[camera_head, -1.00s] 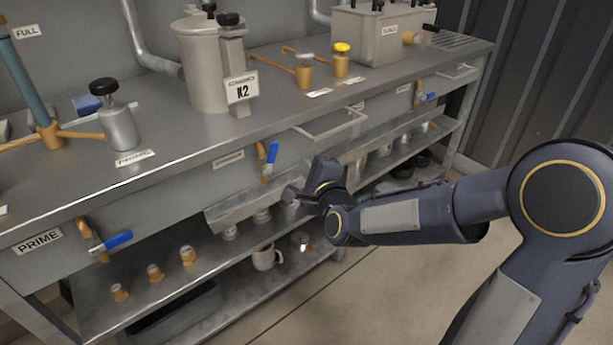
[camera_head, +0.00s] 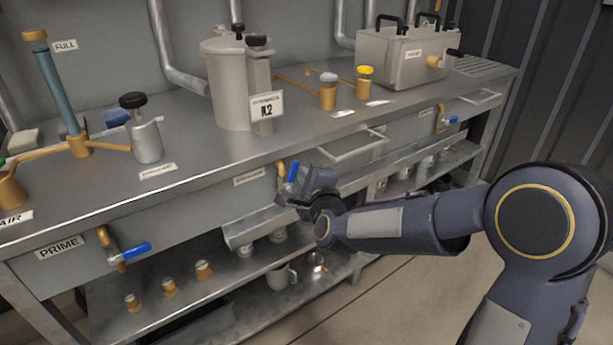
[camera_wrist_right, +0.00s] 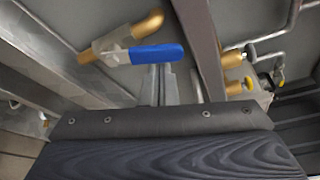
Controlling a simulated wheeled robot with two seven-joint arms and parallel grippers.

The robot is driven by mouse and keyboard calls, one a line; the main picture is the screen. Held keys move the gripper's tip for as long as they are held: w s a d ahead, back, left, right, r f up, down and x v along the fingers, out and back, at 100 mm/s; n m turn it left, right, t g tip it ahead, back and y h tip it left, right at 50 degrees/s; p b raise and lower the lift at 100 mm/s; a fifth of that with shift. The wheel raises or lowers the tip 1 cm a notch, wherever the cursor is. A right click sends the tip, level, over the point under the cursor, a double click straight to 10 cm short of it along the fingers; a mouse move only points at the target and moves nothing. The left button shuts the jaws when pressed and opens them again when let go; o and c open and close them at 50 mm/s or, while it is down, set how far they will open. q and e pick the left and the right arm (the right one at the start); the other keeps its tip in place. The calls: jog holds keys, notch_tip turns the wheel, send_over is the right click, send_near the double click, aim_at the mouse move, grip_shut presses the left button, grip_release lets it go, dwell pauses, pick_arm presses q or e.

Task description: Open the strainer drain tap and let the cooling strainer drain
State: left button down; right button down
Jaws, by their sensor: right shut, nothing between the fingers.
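The grey cooling strainer (camera_head: 228,85) appears to be the lidded canister with a K2 tag on the bench top. Below it, a brass tap with a blue handle (camera_head: 292,172) sticks out of the bench front; its small label (camera_head: 250,176) is unreadable. My right gripper (camera_head: 300,190) is at this tap, just right of and below the handle. In the right wrist view, the gripper (camera_wrist_right: 158,82) is shut and empty, its tips close below the blue handle (camera_wrist_right: 160,54); I cannot tell whether they touch. My left gripper is out of view.
Another blue-handled tap (camera_head: 130,252) sits left, by the PRIME label (camera_head: 60,248). A metal trough (camera_head: 245,232) runs under the middle tap. A mug (camera_head: 280,277) and brass fittings (camera_head: 168,286) stand on the lower shelf. Floor (camera_head: 400,300) is clear in front.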

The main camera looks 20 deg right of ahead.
jog(key=n+b, duration=0.1)
jog(key=a+n+t+b, duration=0.1)
jog(key=b, duration=0.1)
jog(key=shift+s+a+r+n, duration=0.25)
jog(key=shift+s+r+n, duration=0.05)
jog(key=shift+r, duration=0.2)
